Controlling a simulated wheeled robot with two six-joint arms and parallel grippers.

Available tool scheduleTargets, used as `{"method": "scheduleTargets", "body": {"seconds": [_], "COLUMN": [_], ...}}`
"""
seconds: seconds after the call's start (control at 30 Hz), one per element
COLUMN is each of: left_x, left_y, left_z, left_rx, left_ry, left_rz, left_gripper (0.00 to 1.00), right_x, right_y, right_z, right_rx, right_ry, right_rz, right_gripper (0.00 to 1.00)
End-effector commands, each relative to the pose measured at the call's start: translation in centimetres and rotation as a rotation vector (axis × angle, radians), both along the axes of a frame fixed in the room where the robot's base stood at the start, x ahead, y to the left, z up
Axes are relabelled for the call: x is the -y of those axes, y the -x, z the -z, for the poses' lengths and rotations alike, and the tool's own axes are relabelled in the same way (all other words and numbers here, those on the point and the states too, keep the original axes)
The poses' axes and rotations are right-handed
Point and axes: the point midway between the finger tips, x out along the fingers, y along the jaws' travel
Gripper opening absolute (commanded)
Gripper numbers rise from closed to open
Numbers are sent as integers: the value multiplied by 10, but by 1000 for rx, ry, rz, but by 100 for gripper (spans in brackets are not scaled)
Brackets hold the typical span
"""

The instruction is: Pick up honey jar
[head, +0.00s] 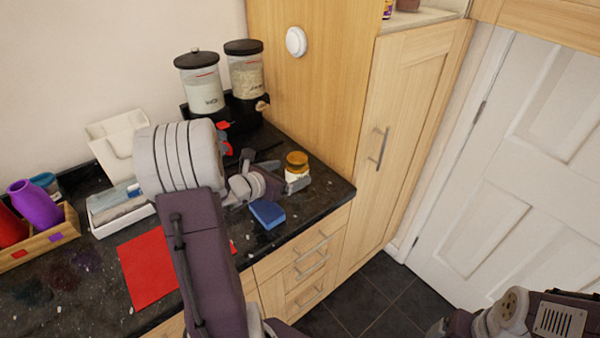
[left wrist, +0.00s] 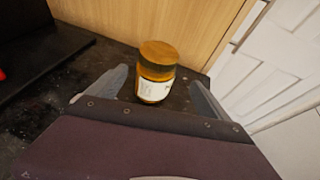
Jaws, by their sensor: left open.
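The honey jar (head: 297,164) has an amber lid and a pale label and stands upright near the back corner of the dark granite counter, by the tall wooden cupboard. In the left wrist view the jar (left wrist: 156,72) stands between the two spread fingers. My left gripper (head: 290,178) is open, with its fingers on either side of the jar; it also shows in the left wrist view (left wrist: 158,88). The jar's lower part is partly hidden in the head view. My right arm shows at the bottom right of the head view, but its fingers are not visible.
A blue sponge (head: 267,213) lies in front of my left gripper near the counter edge. Two dry-food dispensers (head: 201,85) stand behind it. A red mat (head: 148,270), a white tray (head: 122,212) and a wooden box (head: 40,243) are to the left.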

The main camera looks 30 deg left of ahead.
Motion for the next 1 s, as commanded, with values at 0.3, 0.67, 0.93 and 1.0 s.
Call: {"method": "scheduleTargets", "body": {"seconds": [0.3,0.67,0.93,1.0], "left_x": [5,9,9,9], "left_y": [-24,-55,-55,-55], "left_z": [15,30,30,30], "left_rx": [-4,-2,-2,-2], "left_ry": [-1,-3,-2,-2], "left_rz": [5,2,3,3], "left_gripper": [90,90,40,21], "right_x": [0,0,0,0], "right_y": [0,0,0,0], "right_z": [0,-2,-2,-1], "right_rx": [0,0,0,0], "right_ry": [0,0,0,0], "right_rz": [0,0,0,0], "right_gripper": [86,86,86,86]}}
